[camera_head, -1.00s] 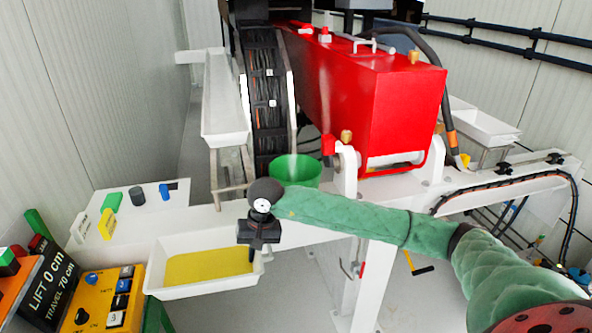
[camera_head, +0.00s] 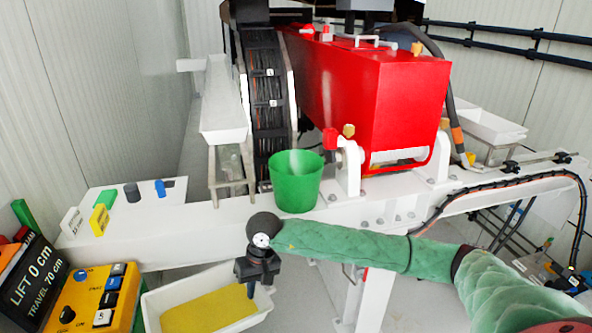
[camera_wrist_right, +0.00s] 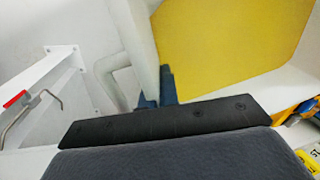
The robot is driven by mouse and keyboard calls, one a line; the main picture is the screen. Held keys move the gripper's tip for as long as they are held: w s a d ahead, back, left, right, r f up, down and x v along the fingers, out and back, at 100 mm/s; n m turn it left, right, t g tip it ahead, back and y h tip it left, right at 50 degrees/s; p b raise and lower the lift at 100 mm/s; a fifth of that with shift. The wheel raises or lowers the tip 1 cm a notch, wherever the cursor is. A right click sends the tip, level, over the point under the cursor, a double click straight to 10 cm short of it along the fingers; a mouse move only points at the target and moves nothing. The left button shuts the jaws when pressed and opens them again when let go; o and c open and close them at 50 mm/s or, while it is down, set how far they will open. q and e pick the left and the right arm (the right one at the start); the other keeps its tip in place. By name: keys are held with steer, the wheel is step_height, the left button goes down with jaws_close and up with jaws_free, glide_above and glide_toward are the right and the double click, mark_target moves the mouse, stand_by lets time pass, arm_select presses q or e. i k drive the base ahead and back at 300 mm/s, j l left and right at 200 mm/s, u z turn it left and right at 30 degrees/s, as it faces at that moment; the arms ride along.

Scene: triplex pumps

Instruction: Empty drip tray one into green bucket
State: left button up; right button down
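A white drip tray (camera_head: 158,301) with a flat yellow layer (camera_head: 212,312) inside is at the lower left of the head view, in front of the white beam. My right gripper (camera_head: 251,290) points down at the tray's right rim and appears closed on it; the fingertips are mostly hidden. In the right wrist view the yellow layer (camera_wrist_right: 235,45) fills the upper right, with a dark fingertip (camera_wrist_right: 168,85) at the tray's pale wall. The green bucket (camera_head: 296,190) stands upright near the beam, behind and above my right forearm. My left gripper is not in view.
A red machine (camera_head: 400,110) stands behind the bucket. A yellow control box (camera_head: 85,300) sits left of the tray. Small coloured blocks (camera_head: 100,220) lie on the white bench (camera_head: 75,235). Another white tray (camera_head: 222,105) is at the back left. Floor shows below the beam.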

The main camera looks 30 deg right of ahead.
mark_target(296, 182)
steer(key=l+z, duration=0.75)
steer(key=l, duration=0.25)
steer(key=l+z, duration=0.4)
steer(key=l, duration=0.1)
